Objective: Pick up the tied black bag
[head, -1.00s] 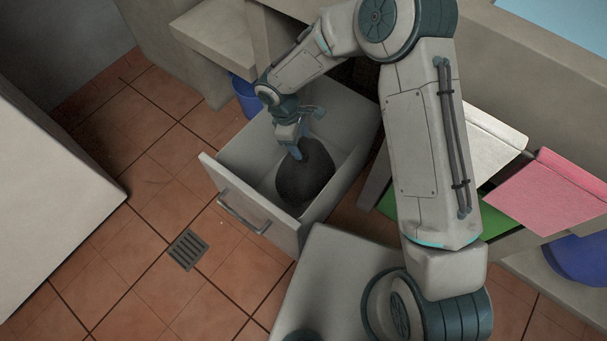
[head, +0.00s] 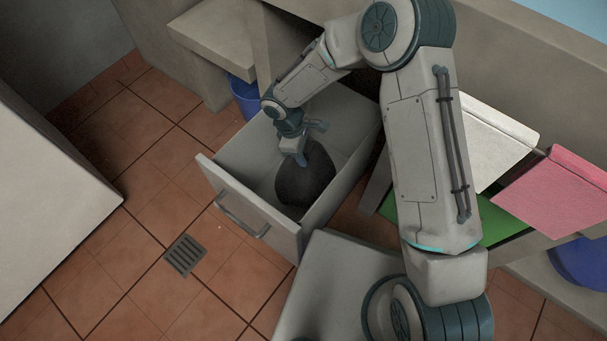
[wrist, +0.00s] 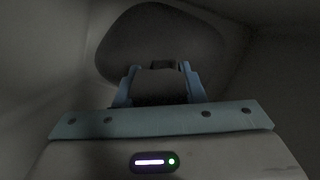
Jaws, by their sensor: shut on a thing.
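The black bag (head: 306,180) is a dark rounded lump inside an open grey drawer (head: 285,228). My gripper (head: 301,158) reaches down into the drawer and is shut on the top of the bag. In the wrist view the bag (wrist: 160,40) fills the upper middle, beyond the two blue fingers of my gripper (wrist: 157,72). The bag's tied top is hidden by the fingers, and I cannot tell whether its underside touches the drawer floor.
The drawer walls stand close around the bag and my gripper. A blue bin (head: 245,97) is behind the drawer. White (head: 490,140), pink (head: 555,190) and green (head: 490,232) panels are at the right. The tiled floor with a drain (head: 185,256) is clear at the left.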

